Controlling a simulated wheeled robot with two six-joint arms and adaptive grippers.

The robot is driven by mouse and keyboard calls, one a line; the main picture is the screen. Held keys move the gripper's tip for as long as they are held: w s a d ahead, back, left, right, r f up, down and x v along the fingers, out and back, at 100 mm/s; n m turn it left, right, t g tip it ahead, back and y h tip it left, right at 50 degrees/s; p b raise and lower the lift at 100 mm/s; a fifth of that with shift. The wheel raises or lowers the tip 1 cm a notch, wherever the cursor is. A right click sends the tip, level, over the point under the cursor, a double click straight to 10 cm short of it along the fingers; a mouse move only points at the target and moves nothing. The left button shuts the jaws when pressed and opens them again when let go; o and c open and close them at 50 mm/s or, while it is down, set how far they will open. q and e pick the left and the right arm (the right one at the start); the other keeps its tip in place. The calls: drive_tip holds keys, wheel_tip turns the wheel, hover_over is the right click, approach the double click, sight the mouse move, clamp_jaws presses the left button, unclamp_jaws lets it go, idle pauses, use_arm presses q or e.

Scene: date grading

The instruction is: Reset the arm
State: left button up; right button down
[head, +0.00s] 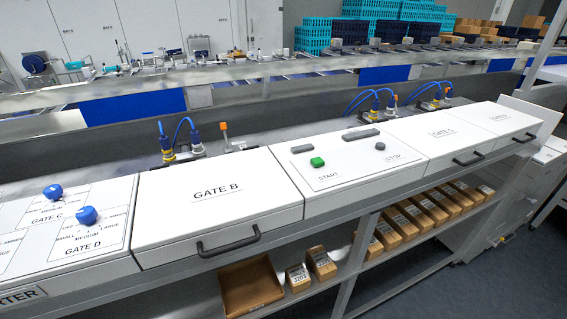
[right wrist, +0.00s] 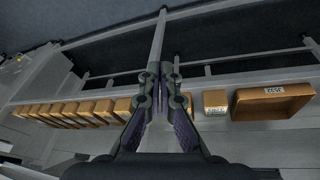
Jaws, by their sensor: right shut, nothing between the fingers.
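My right gripper (right wrist: 162,75) shows in the right wrist view. Its two fingers are together and nothing is between them. It hangs in free space in front of the lower shelf with the cardboard boxes, touching nothing that I can see. Neither gripper shows in the head view. My left gripper is in no view.
A white panel has a green START button (head: 317,162) and a grey STOP button (head: 380,146). The GATE B cover (head: 215,192) has a black handle (head: 229,247). Blue knobs (head: 87,215) sit at left. Below are an open carton (head: 250,287) and several small boxes (head: 410,212).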

drive_tip(key=s+d+f+g+b, duration=0.1)
drive_tip(key=s+f+b, duration=0.15)
drive_tip(key=f, duration=1.25)
drive_tip(key=s+d+f+b, duration=0.2)
drive_tip(key=s+f, duration=0.1)
drive_tip(key=f, duration=1.2)
drive_tip(key=s+f+g+b, duration=0.1)
drive_tip(key=s+f+b, duration=0.1)
drive_tip(key=s+f, duration=1.2)
drive_tip(key=shift+s+d+f, duration=0.2)
drive_tip(key=shift+s, duration=0.95)
